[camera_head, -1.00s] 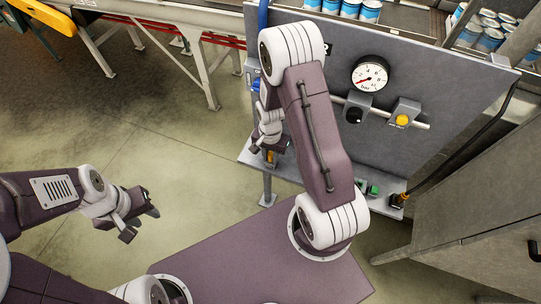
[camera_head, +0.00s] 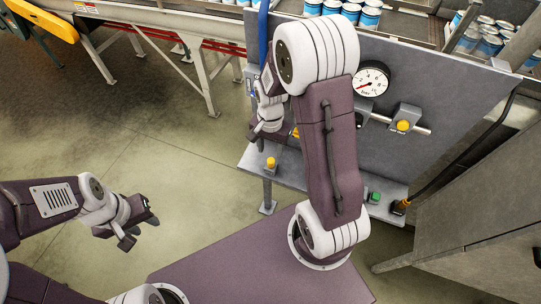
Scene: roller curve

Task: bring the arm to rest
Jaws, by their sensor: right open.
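My right arm rises from my base in the middle, its elbow large in front of the panel. Its gripper (camera_head: 269,133) is left of the arm link, over the left end of the grey shelf (camera_head: 290,172). It looks small and is partly hidden, but its jaws are open and I see nothing held. A yellow-topped knob (camera_head: 271,163) stands on the shelf just below it, apart from it. My left gripper (camera_head: 141,229) is open and empty over the floor at the left, its two dark fingers spread apart.
The grey panel (camera_head: 455,150) carries a pressure gauge (camera_head: 371,79) and a yellow button (camera_head: 403,125). A green button (camera_head: 374,197) is on the shelf's right part. A conveyor with blue-white cans (camera_head: 370,17) runs behind. A grey cabinet (camera_head: 470,215) stands right. The left floor is free.

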